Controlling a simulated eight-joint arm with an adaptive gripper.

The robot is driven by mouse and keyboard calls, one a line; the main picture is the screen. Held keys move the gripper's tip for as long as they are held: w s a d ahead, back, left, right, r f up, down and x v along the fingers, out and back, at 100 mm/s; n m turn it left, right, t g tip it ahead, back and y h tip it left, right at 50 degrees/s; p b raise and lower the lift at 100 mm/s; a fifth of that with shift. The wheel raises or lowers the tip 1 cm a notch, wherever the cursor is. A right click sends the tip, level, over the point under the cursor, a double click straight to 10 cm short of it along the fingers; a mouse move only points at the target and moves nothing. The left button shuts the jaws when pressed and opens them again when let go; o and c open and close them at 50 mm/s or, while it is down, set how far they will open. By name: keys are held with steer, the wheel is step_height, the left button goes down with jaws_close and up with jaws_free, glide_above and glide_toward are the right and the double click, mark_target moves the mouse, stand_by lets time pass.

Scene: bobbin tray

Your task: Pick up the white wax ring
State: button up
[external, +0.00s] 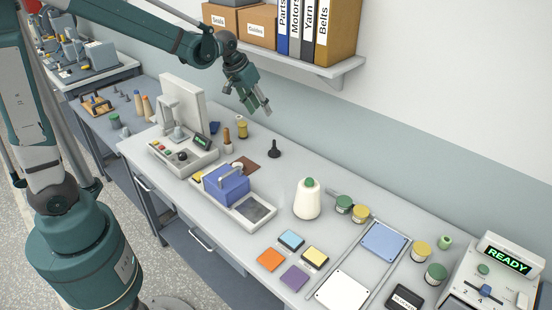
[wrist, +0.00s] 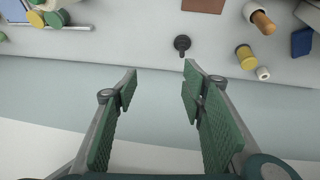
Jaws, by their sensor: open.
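My gripper (external: 261,109) is open and empty, high above the back of the bench near the wall. In the external view a pale round piece (external: 237,166) shows behind the blue box, partly hidden. I cannot tell for sure which one is the wax ring.
A dark knobbed stand (external: 274,149) is on the bench below my gripper. A blue box (external: 226,184) sits on a tray by a brown mat (external: 250,166). A white cone (external: 307,200) stands to the right. A shelf (external: 330,72) with boxes and binders overhangs the back.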

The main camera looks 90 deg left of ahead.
steer(key=s+a+f+n, duration=0.15)
steer(key=a+f, duration=0.25)
steer(key=a, duration=0.5)
steer(key=s+a+f+n, duration=0.15)
steer(key=a+f, duration=0.25)
steer(key=a, duration=0.4)
steer(key=n+g+h+b, duration=0.1)
steer(key=g+b, duration=0.2)
glide_above(239, 118)
step_height(239, 118, down, 16)
steer(key=shift+w+d+r, duration=0.15)
steer(key=shift+r, duration=0.1)
steer(key=shift+s+a+f+g, duration=0.3)
steer(key=shift+a+f, duration=0.1)
steer(key=shift+a, duration=0.15)
steer(key=shift+w+a+f, duration=0.1)
steer(key=shift+a+f, duration=0.05)
steer(key=shift+f, duration=1.1)
steer(key=shift+w+a+f, duration=0.1)
steer(key=shift+f, duration=1.1)
steer(key=shift+s, duration=0.1)
steer(key=shift+c, duration=0.3)
steer(key=c, duration=0.8)
